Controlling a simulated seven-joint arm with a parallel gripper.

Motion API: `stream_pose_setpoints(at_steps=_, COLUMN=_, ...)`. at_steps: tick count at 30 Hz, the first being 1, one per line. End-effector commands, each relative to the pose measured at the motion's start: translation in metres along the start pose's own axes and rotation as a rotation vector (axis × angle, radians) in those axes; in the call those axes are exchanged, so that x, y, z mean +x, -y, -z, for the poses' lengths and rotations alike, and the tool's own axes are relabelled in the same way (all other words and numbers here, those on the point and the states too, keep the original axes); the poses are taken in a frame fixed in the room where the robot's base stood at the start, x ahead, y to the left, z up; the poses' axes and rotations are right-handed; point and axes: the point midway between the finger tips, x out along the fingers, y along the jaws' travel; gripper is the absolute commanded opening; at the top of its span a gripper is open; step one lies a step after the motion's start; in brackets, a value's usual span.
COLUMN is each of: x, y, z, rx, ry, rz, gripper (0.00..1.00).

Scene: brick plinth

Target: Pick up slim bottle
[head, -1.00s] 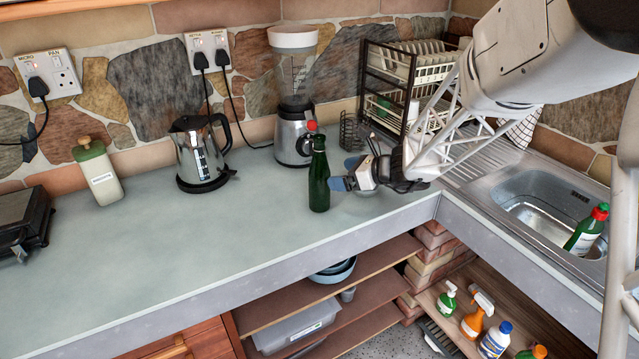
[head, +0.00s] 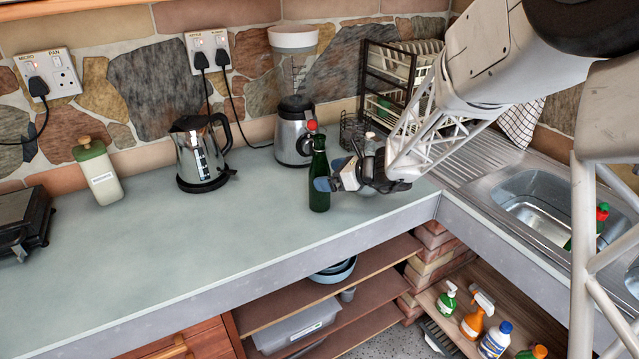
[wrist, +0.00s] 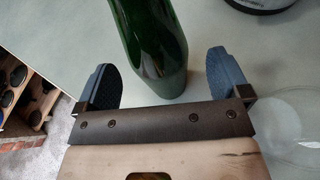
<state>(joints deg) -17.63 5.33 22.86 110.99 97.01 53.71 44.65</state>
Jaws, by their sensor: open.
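The slim bottle (head: 319,178) is dark green glass and stands upright on the grey-green counter, in front of the blender. My gripper (head: 328,174) reaches it from the right, at its middle height. In the wrist view the bottle (wrist: 155,45) stands between the two blue-grey fingers of my open gripper (wrist: 163,82), one on each side. One finger covers a small part of the bottle in the head view.
A blender (head: 294,120) and a steel kettle (head: 201,155) stand behind and left. A dish rack (head: 398,80) is behind my arm, and a sink (head: 545,205) lies right. A clear glass item (wrist: 290,125) is close to the right finger. The counter's left front (head: 180,245) is clear.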

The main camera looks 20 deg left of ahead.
Motion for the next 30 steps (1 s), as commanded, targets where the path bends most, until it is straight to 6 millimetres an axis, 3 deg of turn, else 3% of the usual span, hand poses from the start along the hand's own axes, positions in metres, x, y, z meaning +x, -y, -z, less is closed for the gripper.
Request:
stream_pose_setpoints(at_steps=10, x=0.034, y=-0.001, z=-0.002, rx=0.000, ry=0.001, rz=-0.001, gripper=0.94)
stream_pose_setpoints(at_steps=28, x=0.035, y=-0.002, z=-0.002, rx=0.000, ry=0.001, rz=0.000, gripper=0.94)
stream_pose_setpoints(at_steps=30, x=0.035, y=-0.002, z=-0.002, rx=0.000, ry=0.001, rz=0.000, gripper=0.85)
